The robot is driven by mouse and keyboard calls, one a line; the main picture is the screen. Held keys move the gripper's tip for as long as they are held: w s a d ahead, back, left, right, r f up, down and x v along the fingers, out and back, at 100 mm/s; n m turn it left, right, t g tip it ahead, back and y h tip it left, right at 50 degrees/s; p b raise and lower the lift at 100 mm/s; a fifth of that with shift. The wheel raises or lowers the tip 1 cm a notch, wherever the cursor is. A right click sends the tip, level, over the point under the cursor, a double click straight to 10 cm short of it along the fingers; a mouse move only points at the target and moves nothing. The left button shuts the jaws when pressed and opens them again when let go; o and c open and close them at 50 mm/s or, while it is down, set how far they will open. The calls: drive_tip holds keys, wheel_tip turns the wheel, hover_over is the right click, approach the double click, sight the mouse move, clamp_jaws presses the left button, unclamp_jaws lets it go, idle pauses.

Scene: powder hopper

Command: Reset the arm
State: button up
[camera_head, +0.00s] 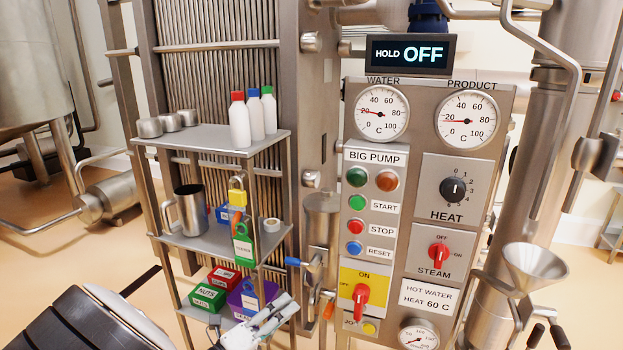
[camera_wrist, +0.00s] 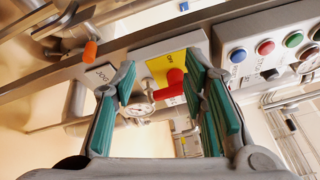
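My gripper (camera_wrist: 163,75) is open in the wrist view, its two teal-padded fingers apart with nothing between them. Beyond the fingers is the red switch handle (camera_wrist: 172,84) on its yellow plate (camera_wrist: 172,66). In the head view my gripper (camera_head: 282,306) is low in the picture, in front of the lower shelf and left of the panel. It is apart from the red switch handle (camera_head: 361,296), which sits on the yellow plate (camera_head: 375,284) there. Part of my arm (camera_head: 85,320) fills the lower left corner.
The control panel (camera_head: 410,190) stands to the right, with gauges and buttons. A shelf rack (camera_head: 215,137) on the left holds bottles, cups, a jug (camera_head: 188,210) and several coloured boxes near my gripper. A blue-handled valve (camera_head: 293,262) and a funnel (camera_head: 532,265) stick out.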

drive_tip(key=s+d+r+m+g+y+p, duration=0.1)
drive_tip(key=s+d+r+m+g+p, duration=0.1)
drive_tip(key=s+d+r+m+g, duration=0.55)
drive_tip(key=s+d+r+m+g+y+p, duration=0.2)
drive_tip(key=d+r+m+g, duration=0.3)
drive_tip(key=d+r+m, duration=0.6)
drive_tip(key=s+d+r+m+t+y+p, duration=0.1)
drive_tip(key=s+d+r+m+y, duration=0.1)
drive_tip(key=s+m, duration=0.5)
drive_tip(key=s+d+r+m+t+y+p, duration=0.1)
drive_tip(key=s+d+r+m+y+p, duration=0.1)
drive_tip(key=s+r+m, duration=0.4)
drive_tip(key=s+d+r+m+t+y+p, duration=0.1)
drive_tip(key=s+d+r+m+y, duration=0.2)
drive_tip(key=s+m, duration=0.5)
drive_tip(key=shift+s+d+r+m+y+p, duration=0.15)
drive_tip(key=shift+s+r+m+y+p, duration=0.25)
drive_tip(key=shift+r+m+y, duration=0.6)
